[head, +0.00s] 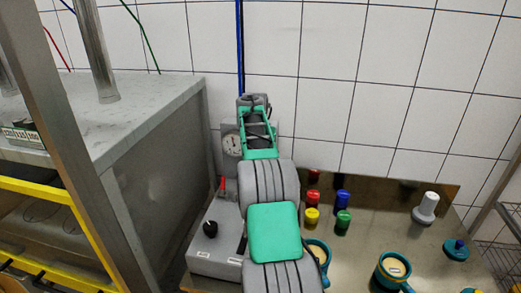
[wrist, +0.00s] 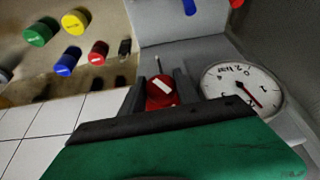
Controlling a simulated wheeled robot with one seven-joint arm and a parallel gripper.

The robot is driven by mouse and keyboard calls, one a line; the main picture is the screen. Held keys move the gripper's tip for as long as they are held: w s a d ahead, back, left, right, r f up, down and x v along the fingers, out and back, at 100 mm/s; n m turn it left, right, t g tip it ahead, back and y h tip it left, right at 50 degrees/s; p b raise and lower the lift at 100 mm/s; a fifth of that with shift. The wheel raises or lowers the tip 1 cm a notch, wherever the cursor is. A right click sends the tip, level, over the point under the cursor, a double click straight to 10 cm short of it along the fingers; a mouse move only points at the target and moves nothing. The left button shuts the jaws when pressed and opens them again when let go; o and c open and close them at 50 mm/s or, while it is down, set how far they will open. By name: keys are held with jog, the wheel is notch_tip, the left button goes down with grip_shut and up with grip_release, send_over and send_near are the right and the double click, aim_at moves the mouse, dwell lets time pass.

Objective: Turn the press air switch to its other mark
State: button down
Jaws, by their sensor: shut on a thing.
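A red knob with a white bar on its face, which looks like the press air switch (wrist: 160,94), sits between the two dark fingers of my gripper (wrist: 161,95) in the wrist view. The fingers are closed on its sides. The white bar lies at a slant. I cannot make out the switch's marks. A round white gauge (wrist: 243,92) with a dark red needle is just right of the switch; it also shows in the head view (head: 232,144). In the head view my arm hides the switch and the fingertips.
A grey box (head: 215,262) with a black knob (head: 210,233) and a red lever (head: 222,184) stands left of my arm. A tiled wall is behind.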

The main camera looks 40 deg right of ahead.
jog(key=shift+g+h+p, duration=0.5)
jog(key=shift+g+p, duration=0.1)
jog(key=shift+p, duration=0.65)
jog(key=shift+f, duration=0.1)
jog(key=c, duration=0.9)
grip_release()
jog(key=v, duration=0.7)
jog(key=shift+r, duration=0.35)
jog(key=shift+a, duration=0.15)
